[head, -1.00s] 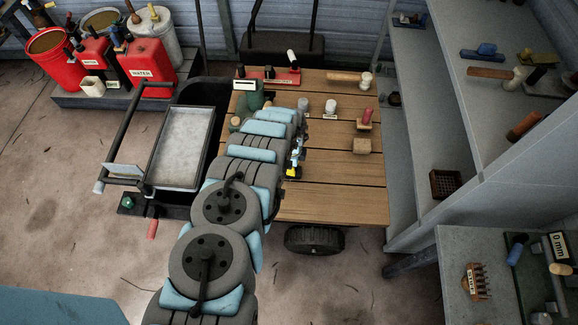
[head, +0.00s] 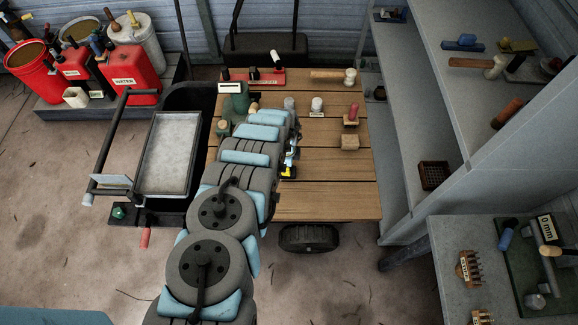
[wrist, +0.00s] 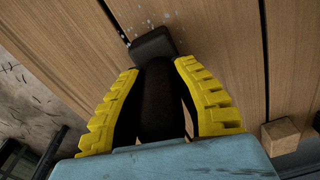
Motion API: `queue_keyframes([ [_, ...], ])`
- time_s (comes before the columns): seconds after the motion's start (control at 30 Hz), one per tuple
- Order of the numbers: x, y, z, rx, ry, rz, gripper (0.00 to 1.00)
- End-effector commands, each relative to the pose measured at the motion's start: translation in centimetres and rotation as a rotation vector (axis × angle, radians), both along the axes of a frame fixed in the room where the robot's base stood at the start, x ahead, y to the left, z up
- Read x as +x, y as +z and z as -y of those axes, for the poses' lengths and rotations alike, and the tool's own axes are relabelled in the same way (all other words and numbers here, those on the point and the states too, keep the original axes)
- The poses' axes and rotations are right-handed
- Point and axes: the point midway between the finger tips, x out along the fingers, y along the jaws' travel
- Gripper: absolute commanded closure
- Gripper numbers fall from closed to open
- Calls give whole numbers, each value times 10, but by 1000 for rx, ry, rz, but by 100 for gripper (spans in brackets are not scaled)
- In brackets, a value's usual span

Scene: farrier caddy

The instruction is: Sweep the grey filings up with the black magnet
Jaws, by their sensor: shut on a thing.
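In the wrist view my gripper (wrist: 158,100) has its yellow-backed fingers shut on the black magnet (wrist: 153,43). The magnet's dark handle lies between the fingers, and its blocky head points to the far side, over the wooden planks. Pale grey filings (wrist: 146,18) are scattered as specks on the wood around and just past the head. I cannot tell whether the head touches the wood or whether filings cling to it. In the head view my arm hides the magnet and the filings; only a bit of yellow on my gripper (head: 288,172) shows.
A wooden block (wrist: 280,136) lies right of my gripper. A metal tray (head: 168,155) lies left. The front right planks are clear.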

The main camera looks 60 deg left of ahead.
Motion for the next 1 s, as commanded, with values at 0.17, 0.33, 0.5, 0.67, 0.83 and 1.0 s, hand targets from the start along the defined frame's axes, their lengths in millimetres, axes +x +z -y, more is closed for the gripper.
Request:
queue_keyframes([
  [0.17,-9,1,-5,1,0,1,100],
  [0.33,-18,0,-9,0,1,0,100],
  [0.5,-27,0,-13,0,2,0,100],
  [0.67,-35,-1,-17,0,1,0,100],
  [0.83,-38,-2,-18,0,0,0,100],
  [1.0,-38,-2,-18,0,0,0,100],
])
